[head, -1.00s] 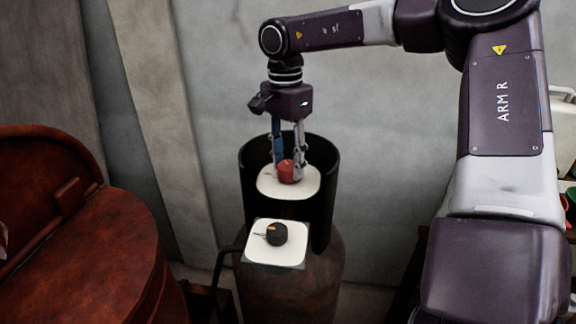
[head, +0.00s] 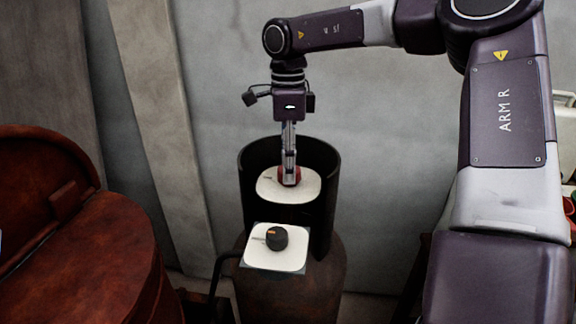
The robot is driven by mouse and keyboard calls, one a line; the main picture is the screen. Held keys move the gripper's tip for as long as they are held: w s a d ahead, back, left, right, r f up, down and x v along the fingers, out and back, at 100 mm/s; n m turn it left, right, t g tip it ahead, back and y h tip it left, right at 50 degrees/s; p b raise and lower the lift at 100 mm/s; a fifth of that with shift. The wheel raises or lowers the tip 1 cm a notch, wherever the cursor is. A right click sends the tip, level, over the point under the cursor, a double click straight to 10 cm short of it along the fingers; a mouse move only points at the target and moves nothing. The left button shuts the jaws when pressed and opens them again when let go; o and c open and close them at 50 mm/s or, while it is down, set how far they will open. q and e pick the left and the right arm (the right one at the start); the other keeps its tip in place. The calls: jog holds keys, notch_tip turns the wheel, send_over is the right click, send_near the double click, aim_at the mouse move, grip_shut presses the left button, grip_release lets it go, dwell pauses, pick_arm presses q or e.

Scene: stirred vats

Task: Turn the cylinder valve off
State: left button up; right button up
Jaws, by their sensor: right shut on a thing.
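The cylinder valve is a red knob (head: 297,177) on a white plate (head: 306,191) inside a dark open-fronted collar (head: 324,222) on top of a rusty brown cylinder (head: 290,292). My right gripper (head: 289,178) points straight down and is shut on the red knob, its fingers hiding much of it. The fingers are seen edge-on, one in front of the other. A black knob (head: 277,238) with an orange mark sits on a second white plate (head: 290,259) in front, apart from the gripper. My left gripper is not in view.
A large red-brown vat (head: 90,255) with a raised lid fills the left side. A grey wall (head: 400,130) stands close behind the cylinder. A pale case (head: 566,130) and other items are at the far right, partly behind my right arm.

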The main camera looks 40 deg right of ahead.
dwell(0.5)
jog(key=o, duration=1.2)
jog(key=shift+c, duration=0.2)
notch_tip(320, 180, up, 12)
jog(key=shift+w+d, duration=0.15)
jog(key=shift+d, duration=0.05)
